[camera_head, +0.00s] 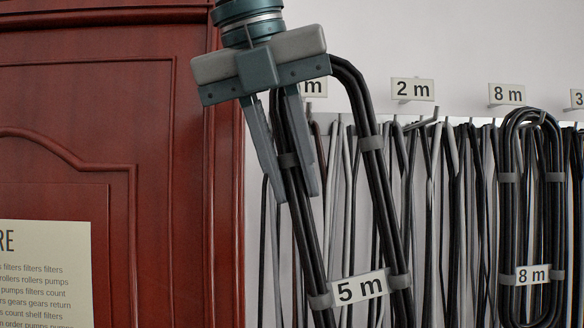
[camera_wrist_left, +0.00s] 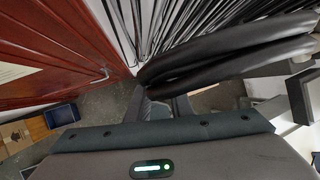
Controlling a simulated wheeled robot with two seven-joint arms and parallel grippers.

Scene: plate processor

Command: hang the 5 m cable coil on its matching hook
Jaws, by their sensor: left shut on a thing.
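The 5 m cable coil (camera_head: 377,182) is a black loop with grey clips and a white "5 m" tag (camera_head: 359,288). My left gripper (camera_head: 297,195) comes down from the top and is shut on the coil's left strand. The coil hangs from it, slightly tilted. In the left wrist view the black coil (camera_wrist_left: 230,50) crosses in front of the gripper. A label ending in "m" (camera_head: 315,86) is mostly hidden behind the gripper, so its number cannot be read. The hook under it is hidden too. My right gripper is not in view.
A "2 m" label (camera_head: 412,89) and an "8 m" label (camera_head: 506,94) are on the wall. An 8 m coil (camera_head: 507,210) hangs at right. Many loose cables (camera_head: 452,235) hang behind my coil. A red wooden cabinet (camera_head: 170,180) stands close at left.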

